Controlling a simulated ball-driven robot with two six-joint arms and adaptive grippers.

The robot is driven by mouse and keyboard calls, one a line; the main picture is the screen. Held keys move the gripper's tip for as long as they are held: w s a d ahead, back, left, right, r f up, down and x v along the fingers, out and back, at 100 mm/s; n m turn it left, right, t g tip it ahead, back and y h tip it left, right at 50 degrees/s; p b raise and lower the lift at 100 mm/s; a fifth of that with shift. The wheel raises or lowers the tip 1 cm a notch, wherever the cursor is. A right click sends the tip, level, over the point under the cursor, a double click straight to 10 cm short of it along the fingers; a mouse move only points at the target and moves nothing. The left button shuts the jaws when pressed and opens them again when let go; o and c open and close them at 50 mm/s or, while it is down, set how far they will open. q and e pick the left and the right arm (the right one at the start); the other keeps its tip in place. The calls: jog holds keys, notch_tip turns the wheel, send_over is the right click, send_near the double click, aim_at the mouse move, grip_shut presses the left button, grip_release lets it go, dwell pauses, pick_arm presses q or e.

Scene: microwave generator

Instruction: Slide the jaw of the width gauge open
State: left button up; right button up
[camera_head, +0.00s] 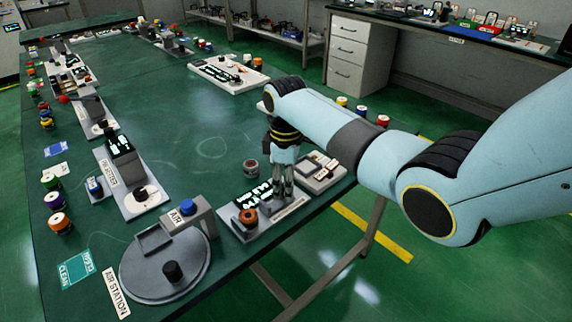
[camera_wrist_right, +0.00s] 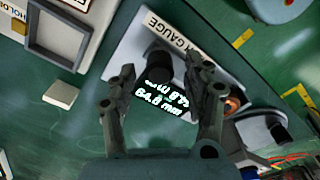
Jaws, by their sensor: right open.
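The width gauge (camera_head: 240,234) is a pale plate with a lit display and a label strip, near the table's right edge in the head view. In the right wrist view its plate (camera_wrist_right: 128,48) shows a label ending in "GAUGE" and a display (camera_wrist_right: 160,95) reading 64.8 mm. A dark upright post (camera_wrist_right: 159,66), perhaps the jaw, appears between my fingers. My right gripper (camera_head: 283,192) points down over the gauge; in the wrist view the gripper (camera_wrist_right: 166,80) is open, fingers on either side of the post. I cannot tell whether they touch it. My left gripper is out of view.
An orange-topped knob (camera_head: 248,217) is close to the gripper. A round air station (camera_head: 190,285) stands to the left, a second pale device (camera_head: 326,180) to the right, and a small brown jar (camera_head: 251,167) behind. The table's middle (camera_head: 170,120) is mostly clear.

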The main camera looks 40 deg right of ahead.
notch_tip(320, 180, up, 10)
jog(key=shift+r, duration=0.2)
jog(key=shift+f, duration=0.1)
dwell(0.4)
jog(key=s+a+f+m+b, duration=0.1)
jog(key=s+f+m+b, duration=0.3)
jog(key=s+f, duration=1.9)
jog(key=s+f+m+t+b, duration=0.1)
jog(key=s+f+m+b, duration=0.3)
jog(key=s+f, duration=2)
notch_tip(320, 180, down, 5)
jog(key=b, duration=0.3)
jog(key=shift+a+f+h, duration=0.2)
jog(key=shift+a+h, duration=0.2)
